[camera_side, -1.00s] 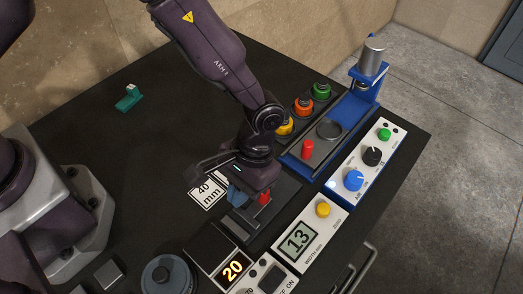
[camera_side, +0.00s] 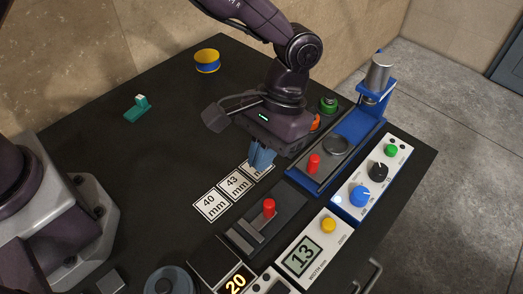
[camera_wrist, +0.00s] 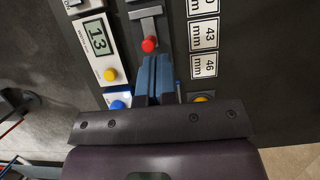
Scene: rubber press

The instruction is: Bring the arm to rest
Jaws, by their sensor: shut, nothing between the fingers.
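My gripper (camera_side: 262,160) hangs above the table behind the width gauge (camera_side: 262,228), apart from it. Its blue fingers are shut together with nothing between them; they also show in the wrist view (camera_wrist: 156,62). The gauge has a red knob (camera_side: 268,207), seen just beyond the fingertips in the wrist view (camera_wrist: 149,44). The fingers partly cover the farthest of the white number cards in the side view.
A blue press (camera_side: 362,122) with a red knob (camera_side: 313,163) stands right of my gripper. A control box (camera_side: 370,180) and a width display reading 13 (camera_side: 303,255) line the right edge. A yellow-and-blue puck (camera_side: 207,61) and teal block (camera_side: 138,108) sit on the back table, with free room between.

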